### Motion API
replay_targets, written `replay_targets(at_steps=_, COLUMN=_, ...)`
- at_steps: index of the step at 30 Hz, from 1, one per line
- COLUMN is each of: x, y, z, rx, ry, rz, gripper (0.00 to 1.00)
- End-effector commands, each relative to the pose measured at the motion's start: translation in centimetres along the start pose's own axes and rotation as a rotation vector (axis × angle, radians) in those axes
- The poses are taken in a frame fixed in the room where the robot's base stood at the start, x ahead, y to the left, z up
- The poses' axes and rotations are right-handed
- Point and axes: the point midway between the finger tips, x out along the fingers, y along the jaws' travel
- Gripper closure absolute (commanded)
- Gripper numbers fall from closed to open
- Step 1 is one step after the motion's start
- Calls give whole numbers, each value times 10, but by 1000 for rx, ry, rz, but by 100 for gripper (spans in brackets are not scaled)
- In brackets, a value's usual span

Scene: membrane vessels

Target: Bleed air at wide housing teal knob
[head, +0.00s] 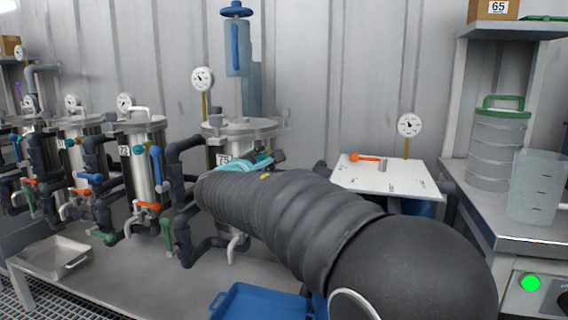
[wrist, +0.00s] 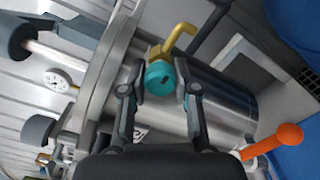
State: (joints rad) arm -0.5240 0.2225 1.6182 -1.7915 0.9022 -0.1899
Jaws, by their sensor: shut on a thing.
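The wide housing is a steel vessel (head: 240,128) labelled 75 in the head view, behind my arm. Its steel wall (wrist: 225,100) fills the middle of the wrist view. The teal knob (wrist: 159,76) sits on a brass fitting with a bent brass spout (wrist: 182,37) on the housing's side. My gripper (wrist: 160,90) has one finger on each side of the knob and is shut on it.
An orange-handled valve (wrist: 276,139) is at the lower right of the wrist view. Narrower vessels (head: 143,150) with pipes stand to the left. A blue tray (head: 258,301) is below my arm. A white board (head: 390,180) and a bench with a clear jug (head: 537,185) are to the right.

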Motion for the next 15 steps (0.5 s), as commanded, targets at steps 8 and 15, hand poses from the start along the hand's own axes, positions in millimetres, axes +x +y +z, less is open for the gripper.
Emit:
replay_targets(at_steps=8, x=0, y=3, z=2, rx=-221, ry=0, rz=-2, gripper=100)
replay_targets(at_steps=15, x=0, y=1, z=1, rx=-337, ry=-1, rz=-1, gripper=100)
